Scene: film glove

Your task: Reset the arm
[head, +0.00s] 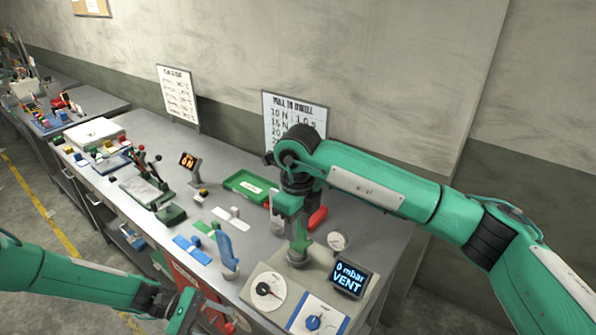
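My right arm (385,190) is green, comes in from the right and bends down at the wrist over the bench. My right gripper (298,235) points down just behind the grey console with the dial. Whether its fingers are apart or hold anything is not clear. My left arm (75,278) comes in low from the left. My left gripper (200,314) is at the bottom edge, in front of the bench, partly cut off by the frame. Its finger spacing is hard to read.
The metal bench (375,237) carries a console with a display (350,277) reading "0 mbar VENT", a blue glove-like piece (226,247), a green tray (250,186), a red object (318,217) and a small gauge (338,241). A sign (293,118) stands behind.

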